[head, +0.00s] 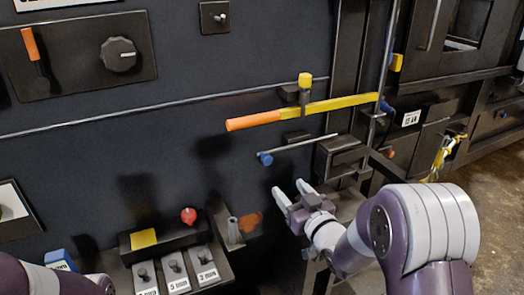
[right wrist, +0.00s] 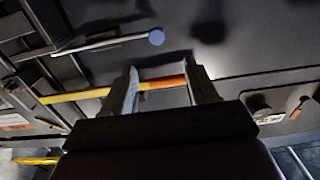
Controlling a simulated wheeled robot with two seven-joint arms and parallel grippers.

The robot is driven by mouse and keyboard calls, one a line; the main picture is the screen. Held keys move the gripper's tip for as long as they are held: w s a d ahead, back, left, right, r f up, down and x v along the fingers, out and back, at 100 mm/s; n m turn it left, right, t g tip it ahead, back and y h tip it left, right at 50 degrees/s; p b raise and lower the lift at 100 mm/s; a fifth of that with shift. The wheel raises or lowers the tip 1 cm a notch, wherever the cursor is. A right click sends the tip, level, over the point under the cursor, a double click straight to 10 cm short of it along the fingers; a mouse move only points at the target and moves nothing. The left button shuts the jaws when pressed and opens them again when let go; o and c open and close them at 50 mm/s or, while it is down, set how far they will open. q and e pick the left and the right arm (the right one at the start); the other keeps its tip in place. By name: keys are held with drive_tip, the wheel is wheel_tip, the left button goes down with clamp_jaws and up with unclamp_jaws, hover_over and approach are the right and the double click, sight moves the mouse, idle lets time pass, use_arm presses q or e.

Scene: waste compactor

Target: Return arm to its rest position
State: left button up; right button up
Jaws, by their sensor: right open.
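My right gripper (head: 292,200) is open and empty in the head view, in front of the dark machine panel (head: 200,75). Its arm comes in from the lower right. It is below the yellow lever with the orange grip (head: 253,121) and below a thin metal rod with a blue end (head: 266,159). In the right wrist view its two fingers (right wrist: 160,90) are apart, with the orange and yellow lever (right wrist: 75,96) visible behind them. I cannot tell any contact. Part of my left arm shows at the lower left of the head view; its gripper is out of view.
A ledge holds a red knob (head: 188,215), a yellow block (head: 143,239) and labelled switches (head: 175,268) left of my right gripper. A dial (head: 119,54) and an orange-handled switch (head: 31,44) are at upper left. Bare floor (head: 490,220) shows at right.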

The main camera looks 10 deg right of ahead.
drive_tip(key=s+d+f+m+g+h, duration=0.1)
drive_tip(key=s+d+f+g+h, duration=0.15)
drive_tip(key=s+f+g, duration=0.4)
drive_tip(key=s+d+f+m+g+h, duration=0.2)
drive_tip(key=s+f+g+h, duration=0.1)
drive_tip(key=s+f+g, duration=0.4)
drive_tip(key=s+a+g+y, duration=0.1)
drive_tip(key=s+a+g, duration=0.1)
drive_tip(key=s+a, duration=0.3)
drive_tip(key=s, duration=0.4)
drive_tip(key=shift+r, duration=0.3)
drive_tip(key=shift+s+g, duration=0.1)
drive_tip(key=shift+g, duration=0.15)
